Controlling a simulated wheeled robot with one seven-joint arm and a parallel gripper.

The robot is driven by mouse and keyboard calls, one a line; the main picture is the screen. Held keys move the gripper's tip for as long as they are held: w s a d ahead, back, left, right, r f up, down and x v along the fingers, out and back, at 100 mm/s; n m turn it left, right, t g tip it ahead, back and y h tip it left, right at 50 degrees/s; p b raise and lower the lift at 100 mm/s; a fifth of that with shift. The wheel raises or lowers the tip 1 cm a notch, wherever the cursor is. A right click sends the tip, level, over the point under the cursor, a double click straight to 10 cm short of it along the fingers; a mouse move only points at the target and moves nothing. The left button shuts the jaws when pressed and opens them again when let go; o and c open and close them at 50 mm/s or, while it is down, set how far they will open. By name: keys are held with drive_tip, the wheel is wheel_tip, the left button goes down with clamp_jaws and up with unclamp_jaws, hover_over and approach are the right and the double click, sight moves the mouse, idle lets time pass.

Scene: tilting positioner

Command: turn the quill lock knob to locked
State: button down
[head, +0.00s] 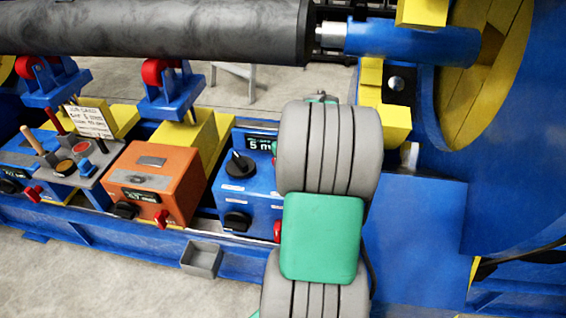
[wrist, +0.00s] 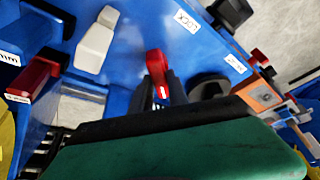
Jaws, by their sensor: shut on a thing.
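A red knob (wrist: 155,64) stands on a blue panel in the middle of the wrist view, with a small white mark near its lower end. My gripper (wrist: 162,92) has its dark fingers on either side of this knob and is shut on it. A white label reading LOCK (wrist: 187,21) is on the panel above and right of the knob. A second label (wrist: 235,64) lies further right, too small to read. I cannot tell which label the knob points to. In the head view my own arm hides the gripper and the held knob.
In the wrist view a pale lever (wrist: 97,41) and a red block (wrist: 33,80) lie left of the knob, and a round black knob (wrist: 210,87) close to its right. In the head view an orange box (head: 160,180) and a blue box (head: 245,180) stand left of my arm.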

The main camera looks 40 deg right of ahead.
drive_tip(key=m+h, duration=0.1)
drive_tip(key=m, duration=0.1)
drive_tip(key=m+h, duration=0.1)
drive_tip(key=m, duration=0.2)
drive_tip(key=shift+w+a+m+g, duration=0.1)
drive_tip(key=shift+a+m+g, duration=0.1)
drive_tip(key=shift+m+g, duration=0.15)
drive_tip(key=shift+m+g+h, duration=0.55)
drive_tip(key=shift+m+h, duration=0.05)
drive_tip(key=shift+m, duration=1.25)
drive_tip(key=c, duration=1.3)
unclamp_jaws()
drive_tip(key=shift+r, duration=0.1)
drive_tip(key=p+v, duration=0.1)
drive_tip(key=v, duration=0.6)
drive_tip(key=shift+a+r, duration=0.2)
drive_tip(key=shift+r, duration=0.1)
